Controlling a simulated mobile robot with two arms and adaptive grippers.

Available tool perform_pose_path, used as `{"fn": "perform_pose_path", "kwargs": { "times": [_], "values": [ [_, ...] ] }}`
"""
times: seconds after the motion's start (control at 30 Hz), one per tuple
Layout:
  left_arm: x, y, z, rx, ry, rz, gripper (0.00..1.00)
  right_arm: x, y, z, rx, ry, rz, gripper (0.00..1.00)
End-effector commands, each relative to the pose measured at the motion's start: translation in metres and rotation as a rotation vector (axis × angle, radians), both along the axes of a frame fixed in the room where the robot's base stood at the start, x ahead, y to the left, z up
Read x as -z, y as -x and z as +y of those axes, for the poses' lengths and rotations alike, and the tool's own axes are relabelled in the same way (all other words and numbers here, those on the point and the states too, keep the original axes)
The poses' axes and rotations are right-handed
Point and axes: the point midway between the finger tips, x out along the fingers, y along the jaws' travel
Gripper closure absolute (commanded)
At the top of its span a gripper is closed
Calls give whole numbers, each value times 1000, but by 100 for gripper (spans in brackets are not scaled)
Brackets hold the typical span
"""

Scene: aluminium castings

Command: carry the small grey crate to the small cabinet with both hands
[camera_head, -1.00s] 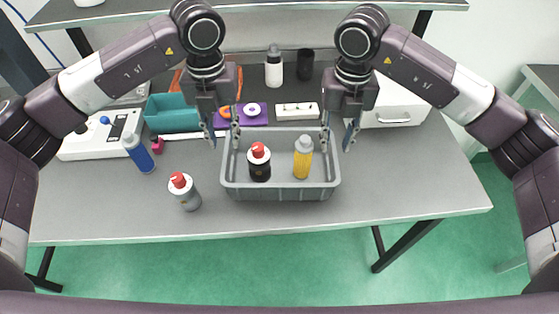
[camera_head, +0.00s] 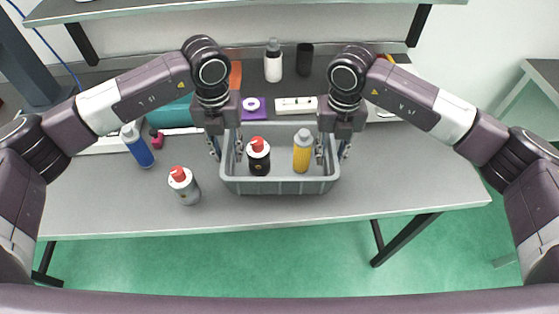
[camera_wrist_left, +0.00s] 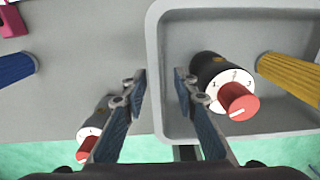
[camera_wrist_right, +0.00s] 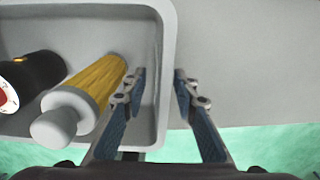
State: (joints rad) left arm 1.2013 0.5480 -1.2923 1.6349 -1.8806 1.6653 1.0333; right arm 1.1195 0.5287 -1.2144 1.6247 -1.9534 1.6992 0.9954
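Neither is closed on the wall. A white box with a handle (camera_head: 382,113), possibly the small cabinet, is mostly hidden behind my right arm.
The table right of the crate is clear.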

Motion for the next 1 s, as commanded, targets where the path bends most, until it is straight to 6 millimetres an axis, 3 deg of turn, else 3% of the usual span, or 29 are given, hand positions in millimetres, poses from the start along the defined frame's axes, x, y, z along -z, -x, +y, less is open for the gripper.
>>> {"fn": "perform_pose_path", "kwargs": {
  "times": [0.17,0.43,1.0],
  "values": [
    [0,0,0,0,0,1,73,0,0,0,0,0,0,73],
    [0,0,0,0,0,1,100,0,0,0,0,0,0,100],
    [-3,0,0,0,1,-1,100,-3,-1,0,1,-1,-2,100]
  ]
}}
